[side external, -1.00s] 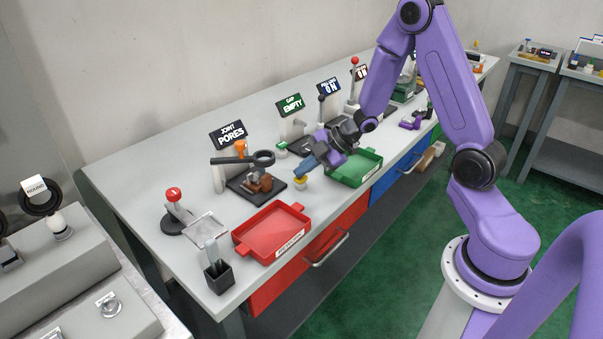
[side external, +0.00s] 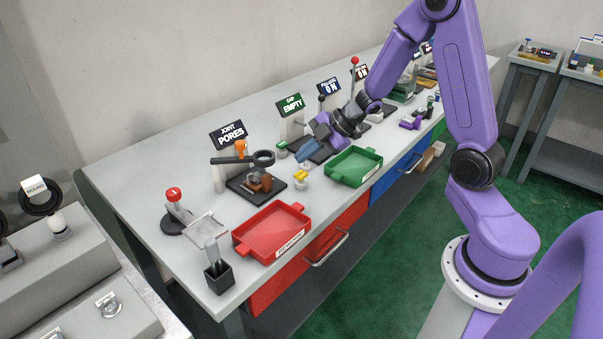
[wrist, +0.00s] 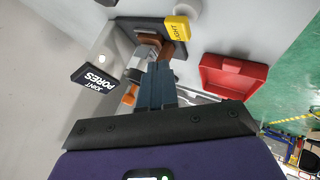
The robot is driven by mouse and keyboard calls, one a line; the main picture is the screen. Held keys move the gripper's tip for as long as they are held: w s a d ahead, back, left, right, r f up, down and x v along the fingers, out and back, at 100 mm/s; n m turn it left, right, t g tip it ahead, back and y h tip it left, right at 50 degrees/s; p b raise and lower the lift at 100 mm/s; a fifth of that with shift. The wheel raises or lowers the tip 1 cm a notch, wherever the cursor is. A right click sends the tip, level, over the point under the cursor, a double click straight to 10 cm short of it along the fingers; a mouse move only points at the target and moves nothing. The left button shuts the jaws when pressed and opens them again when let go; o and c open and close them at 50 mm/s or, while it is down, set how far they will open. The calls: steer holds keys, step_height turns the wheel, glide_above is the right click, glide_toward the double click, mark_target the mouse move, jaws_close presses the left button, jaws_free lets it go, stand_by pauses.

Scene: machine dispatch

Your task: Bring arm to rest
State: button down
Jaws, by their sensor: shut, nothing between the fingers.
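My purple arm reaches over the long grey workbench (side external: 150,165). My gripper (side external: 305,153) hangs above the bench between the GAP EMPTY sign (side external: 291,105) and the green tray (side external: 353,168), its blue-grey fingers pointing left in the side view. In the wrist view my gripper (wrist: 158,72) is shut with the fingers together and nothing visible between them. The fingers partly cover a dark stand with a brown part (wrist: 172,48) in that view. A yellow-topped block (side external: 300,176) lies just below the fingertips in the side view; it also shows in the wrist view (wrist: 178,29), apart from the fingers.
A red tray (side external: 270,236) sits at the bench's front edge. Left of it stand a red-knobbed lever (side external: 174,198) and a black cup (side external: 219,278). More signs and levers line the bench's back.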

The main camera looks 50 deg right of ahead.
steer(key=shift+r, duration=0.85)
steer(key=shift+w+a+r, duration=0.1)
steer(key=shift+a+r, duration=0.05)
steer(key=shift+a, duration=0.15)
steer(key=s+a+r+m+h, duration=0.2)
steer(key=a+r+h, duration=0.1)
steer(key=a, duration=0.2)
steer(key=s+a+m+g+h, duration=0.1)
steer(key=s+g, duration=0.2)
steer(key=s, duration=1.1)
steer(key=s+a+r+m+g+h, duration=0.1)
steer(key=s+a+g, duration=0.1)
steer(key=s, duration=1.2)
steer(key=shift+s+a+r+m+g+h, duration=0.15)
steer(key=shift+a+m+g+h, duration=0.2)
steer(key=shift+g, duration=0.45)
